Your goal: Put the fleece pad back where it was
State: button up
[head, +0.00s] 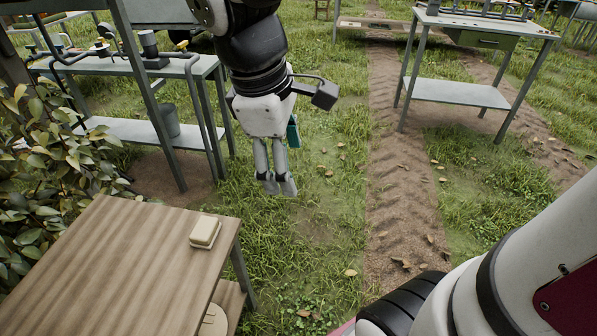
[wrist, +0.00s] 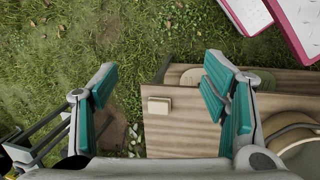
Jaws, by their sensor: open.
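A small cream block with a tan lower edge, which looks like the fleece pad (head: 205,231), lies near the right edge of the wooden table (head: 110,270). My gripper (head: 280,187) hangs over the grass, beyond and to the right of the table. In the wrist view my gripper (wrist: 160,78) is open, with teal inner pads and nothing between them.
Under the wooden tabletop a shelf (head: 230,300) holds a round pale item (head: 214,320). A grey metal bench (head: 140,68) with pipe fittings stands behind left, a leafy bush (head: 50,165) below it. Another metal table (head: 480,25) stands back right. Grass and a dirt track lie between.

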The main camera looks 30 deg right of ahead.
jog(key=s+m+t+y, duration=0.1)
jog(key=s+m+y, duration=0.2)
jog(key=s+m, duration=0.6)
jog(key=s, duration=0.5)
jog(key=shift+s, duration=0.4)
